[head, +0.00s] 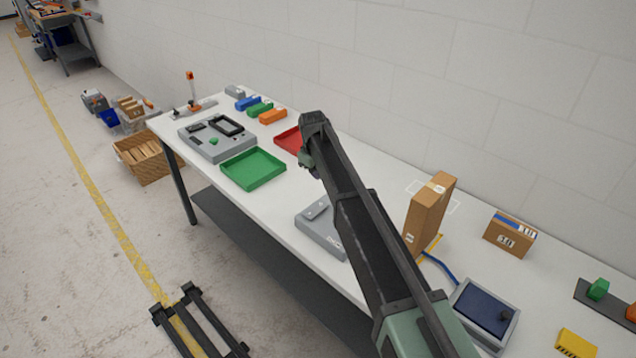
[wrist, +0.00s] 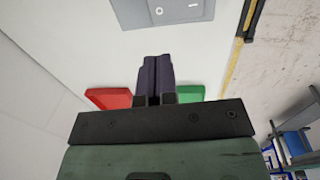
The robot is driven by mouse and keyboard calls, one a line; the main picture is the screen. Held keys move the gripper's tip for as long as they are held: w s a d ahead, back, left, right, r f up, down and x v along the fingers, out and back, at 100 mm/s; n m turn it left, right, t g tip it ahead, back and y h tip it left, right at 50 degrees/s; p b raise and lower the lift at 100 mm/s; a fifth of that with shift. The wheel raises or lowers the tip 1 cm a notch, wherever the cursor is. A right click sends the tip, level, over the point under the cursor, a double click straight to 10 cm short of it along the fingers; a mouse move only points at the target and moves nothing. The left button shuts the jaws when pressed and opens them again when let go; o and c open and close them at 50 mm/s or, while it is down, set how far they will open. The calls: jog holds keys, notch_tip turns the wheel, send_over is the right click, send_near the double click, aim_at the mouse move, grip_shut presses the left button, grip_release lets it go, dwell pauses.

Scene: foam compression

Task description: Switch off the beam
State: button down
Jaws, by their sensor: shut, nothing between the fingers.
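A grey switch box (head: 322,232) sits on the white table, partly behind my arm in the head view. A raised rocker (head: 316,210) is on its top. In the wrist view the box (wrist: 128,13) is cut off by the top edge, and its rocker (wrist: 177,8) carries a ring mark and a bar mark. I cannot tell which side of the rocker is pressed. My gripper (wrist: 154,60) is shut and empty, its dark fingers pointing toward the box, apart from it in the picture. In the head view the gripper is mostly hidden by my arm.
A red tray (head: 288,140) and a green tray (head: 252,168) lie beyond the box, with a grey panel device (head: 217,138) farther left. An upright cardboard box (head: 430,215) and a blue-screened unit (head: 484,311) stand to the right. Bare table surrounds the switch box.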

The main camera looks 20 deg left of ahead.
aim_at(321, 204)
jog(key=f+b, duration=0.3)
jog(key=f, duration=0.1)
jog(key=f+b, duration=0.4)
jog(key=w+f+b, duration=0.1)
jog(key=f+b, duration=0.3)
jog(key=shift+d+f, duration=0.25)
jog(key=shift+d, duration=0.05)
jog(key=shift+r, duration=0.1)
jog(key=shift+w+d+f+b, duration=0.1)
jog(key=shift+w+f+b, duration=0.05)
jog(key=shift+f+b, duration=0.4)
jog(key=shift+r+p, duration=0.95)
jog(key=shift+r, duration=0.05)
notch_tip(321, 204, up, 14)
jog(key=w+p, duration=0.1)
jog(key=p, duration=1.3)
jog(key=shift+w+d, duration=0.15)
jog(key=shift+d, duration=0.15)
